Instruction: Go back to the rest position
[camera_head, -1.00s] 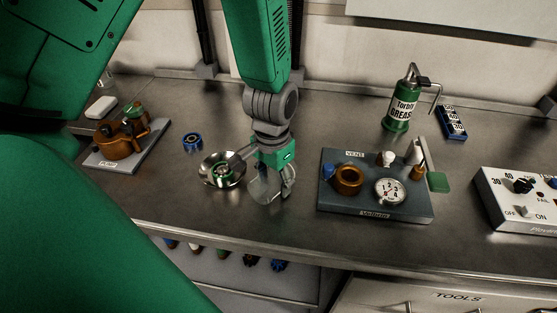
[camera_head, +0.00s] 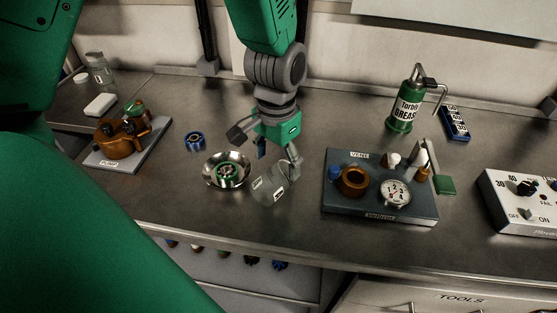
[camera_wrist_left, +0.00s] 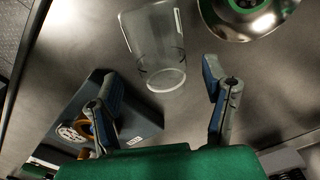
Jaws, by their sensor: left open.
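My left gripper (camera_head: 266,157) is open above the steel bench, with its fingers apart and nothing between them. It also shows in the left wrist view (camera_wrist_left: 168,95). A clear glass beaker (camera_head: 270,186) stands on the bench just below and in front of the fingers. In the left wrist view the beaker (camera_wrist_left: 154,45) lies beyond the fingertips, apart from them. A steel bowl (camera_head: 226,172) with a green ring-shaped part inside is left of the beaker. My right gripper is in neither view.
A dark vent block (camera_head: 380,205) with a gauge is to the right. A grease can (camera_head: 405,105) and a blue block (camera_head: 454,124) stand behind it. A brown pump on a plate (camera_head: 125,143) and a blue ring (camera_head: 195,141) are left. A white control box (camera_head: 520,205) is far right.

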